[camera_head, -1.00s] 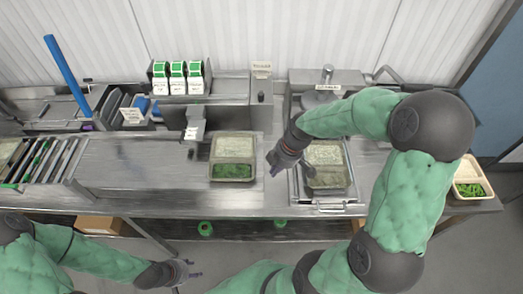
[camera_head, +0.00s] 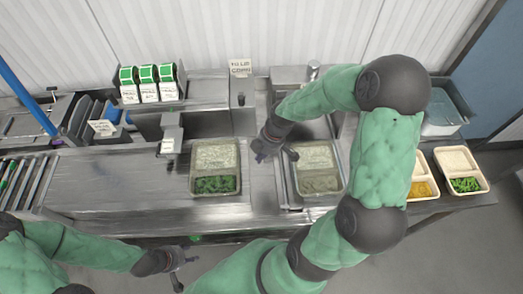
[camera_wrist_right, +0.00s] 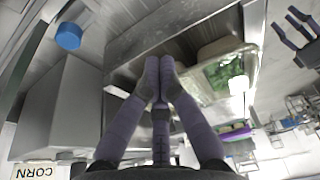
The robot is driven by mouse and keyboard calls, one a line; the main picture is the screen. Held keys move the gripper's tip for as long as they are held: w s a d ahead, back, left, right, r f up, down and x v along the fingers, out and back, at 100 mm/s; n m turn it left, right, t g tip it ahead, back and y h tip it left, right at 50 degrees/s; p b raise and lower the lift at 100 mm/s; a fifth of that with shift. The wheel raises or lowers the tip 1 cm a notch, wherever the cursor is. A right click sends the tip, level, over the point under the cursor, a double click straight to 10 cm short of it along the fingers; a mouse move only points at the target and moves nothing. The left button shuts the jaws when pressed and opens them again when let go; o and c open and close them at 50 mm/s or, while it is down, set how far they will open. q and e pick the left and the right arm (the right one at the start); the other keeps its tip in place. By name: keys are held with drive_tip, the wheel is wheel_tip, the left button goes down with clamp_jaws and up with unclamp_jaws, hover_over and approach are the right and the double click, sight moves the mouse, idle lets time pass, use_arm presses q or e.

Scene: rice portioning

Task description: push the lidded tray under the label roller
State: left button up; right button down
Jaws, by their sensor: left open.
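The lidded tray (camera_head: 215,157), holding rice and green pieces under a clear cover, lies on the steel counter. It also shows in the right wrist view (camera_wrist_right: 228,72). The label roller (camera_head: 171,141) stands just left of the tray, with a small white label at its front. My right gripper (camera_head: 259,155) is just right of the tray, with a small gap apparent in the head view. Its fingers (camera_wrist_right: 160,64) are together and empty in the right wrist view. My left gripper (camera_head: 184,268) is open and empty by the counter's front edge, away from the tray.
A second tray (camera_head: 318,181) sits in the steel station at right, beside my right arm. Label rolls (camera_head: 148,84) stand behind the roller. A roller conveyor (camera_head: 22,184) is at far left, with clear counter (camera_head: 105,185) before it. Food trays (camera_head: 460,171) stand at far right.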

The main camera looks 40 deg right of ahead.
drive_tip(key=shift+w+a+f, duration=0.5)
drive_tip(key=shift+a+f, duration=0.25)
drive_tip(key=shift+f, duration=0.1)
drive_tip(key=shift+w+a+f, duration=0.55)
drive_tip(key=shift+a+f, duration=0.15)
drive_tip(key=shift+f, duration=0.1)
drive_tip(key=shift+w+a+f, duration=0.5)
drive_tip(key=shift+a+f, duration=0.25)
drive_tip(key=shift+f, duration=0.1)
